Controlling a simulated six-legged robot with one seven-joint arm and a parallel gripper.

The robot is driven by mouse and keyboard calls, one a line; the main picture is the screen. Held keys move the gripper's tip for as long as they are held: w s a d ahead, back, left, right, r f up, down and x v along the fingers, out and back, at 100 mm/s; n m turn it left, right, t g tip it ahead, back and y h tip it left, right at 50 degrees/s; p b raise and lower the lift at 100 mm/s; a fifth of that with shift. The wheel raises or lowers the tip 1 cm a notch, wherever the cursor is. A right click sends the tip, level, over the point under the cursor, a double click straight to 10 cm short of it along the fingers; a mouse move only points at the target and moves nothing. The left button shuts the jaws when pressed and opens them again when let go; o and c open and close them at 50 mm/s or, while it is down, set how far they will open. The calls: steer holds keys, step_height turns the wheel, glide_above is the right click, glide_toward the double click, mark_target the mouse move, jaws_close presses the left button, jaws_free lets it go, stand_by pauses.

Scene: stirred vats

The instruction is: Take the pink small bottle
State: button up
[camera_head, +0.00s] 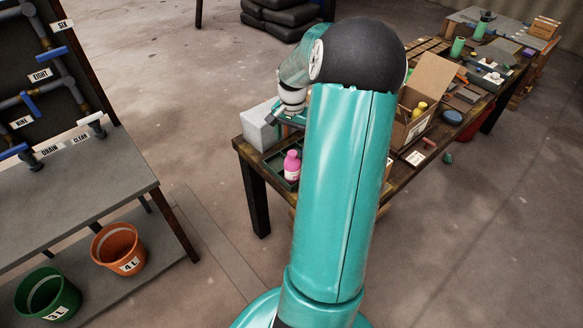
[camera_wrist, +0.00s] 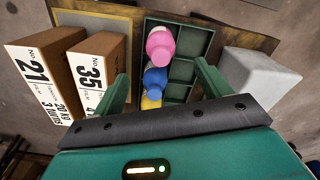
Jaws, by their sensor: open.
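The pink small bottle (camera_wrist: 160,45) stands in a compartment of a dark green divided tray (camera_wrist: 181,93) in the wrist view. In the head view the pink bottle (camera_head: 291,166) shows upright near the table's left end, beside my arm. My gripper (camera_wrist: 162,77) is open and empty, its two green fingers reaching toward the tray, with the pink bottle beyond and between them in the picture. A blue bottle (camera_wrist: 155,78) and a yellow bottle (camera_wrist: 151,101) stand in line nearer my palm.
Boxes marked 21 (camera_wrist: 36,75) and 35 (camera_wrist: 97,68) stand left of the tray. A pale grey block (camera_wrist: 256,80) stands right. An open cardboard box (camera_head: 427,90) is on the wooden table. A bench (camera_head: 80,190) with pipes and buckets is at left; floor between is clear.

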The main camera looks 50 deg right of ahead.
mark_target(292, 153)
step_height(292, 153, down, 9)
steer(key=shift+f, duration=0.2)
steer(key=c, duration=1.2)
